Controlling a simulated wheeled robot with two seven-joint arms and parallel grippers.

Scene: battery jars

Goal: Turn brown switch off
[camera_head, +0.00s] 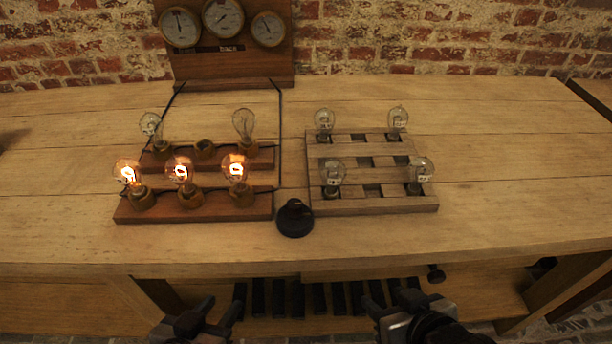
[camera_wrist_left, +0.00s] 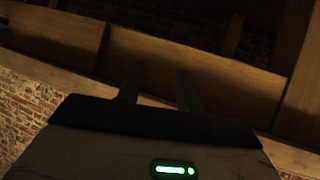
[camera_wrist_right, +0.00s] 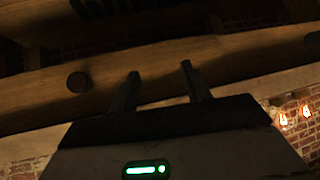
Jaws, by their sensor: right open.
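A dark, round switch-like knob (camera_head: 295,218) stands on the table between two wooden bulb boards. It looks nearly black, so its brown colour is hard to tell. Three bulbs glow in the front row of the left board (camera_head: 240,208), one of them the right-hand bulb (camera_head: 237,168). My left gripper (camera_head: 222,306) is open and empty in front of the table, below its front edge. My right gripper (camera_head: 388,300) is also open and empty there, to the right. Both are apart from the knob. The wrist views show spread fingers and no knob on the tabletop.
The right board (camera_head: 375,206) holds several unlit bulbs. A panel with three gauges (camera_head: 232,60) stands at the back, wired to the left board. A small round knob (camera_head: 436,273) sits on the table's front. Free tabletop (camera_head: 510,190) lies to the right.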

